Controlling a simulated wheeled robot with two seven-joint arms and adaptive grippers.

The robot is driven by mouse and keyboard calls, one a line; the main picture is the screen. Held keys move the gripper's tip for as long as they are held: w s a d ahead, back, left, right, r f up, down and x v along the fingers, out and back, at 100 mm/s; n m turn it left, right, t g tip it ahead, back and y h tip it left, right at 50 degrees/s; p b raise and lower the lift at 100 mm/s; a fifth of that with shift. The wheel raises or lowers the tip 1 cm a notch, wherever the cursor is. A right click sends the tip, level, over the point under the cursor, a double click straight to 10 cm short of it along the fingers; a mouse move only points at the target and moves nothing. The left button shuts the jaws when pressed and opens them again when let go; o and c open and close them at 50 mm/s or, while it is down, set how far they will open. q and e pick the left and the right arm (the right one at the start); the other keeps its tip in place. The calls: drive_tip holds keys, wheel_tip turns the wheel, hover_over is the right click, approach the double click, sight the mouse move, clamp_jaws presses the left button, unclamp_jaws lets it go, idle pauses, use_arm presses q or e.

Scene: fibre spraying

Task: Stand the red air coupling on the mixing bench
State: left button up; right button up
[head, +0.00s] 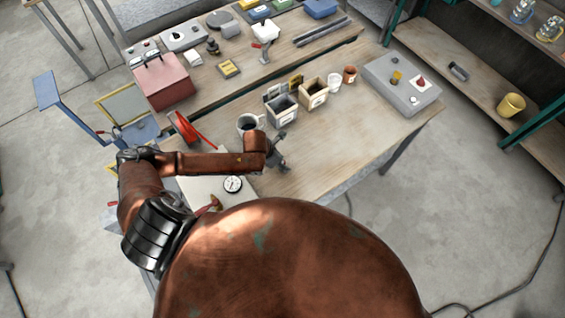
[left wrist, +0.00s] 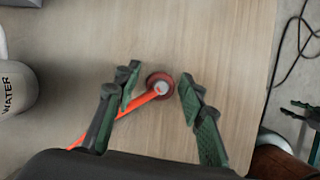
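The red air coupling (left wrist: 152,79), round with a pale grey centre, shows in the left wrist view from above, over the bare wood of the mixing bench (head: 345,135). An orange-red hose (left wrist: 118,112) runs from it to the lower left. My left gripper (left wrist: 160,84) is open, its green-padded fingers on either side of the coupling with a gap on each side. In the head view the left gripper (head: 280,158) is low over the bench, and I cannot make out the coupling there. Green fingers of my right gripper (left wrist: 306,128) show spread apart at the right edge of the wrist view.
A white WATER cup (left wrist: 14,88) stands left of my left gripper. Two open bins (head: 312,92), white and brown cups and a grey box (head: 400,88) stand farther back. A dial gauge (head: 233,184) lies near my arm. The bench's right front is clear.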

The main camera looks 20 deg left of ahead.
use_arm(q)
drive_tip(key=v, duration=1.2)
drive_tip(key=shift+b, duration=0.45)
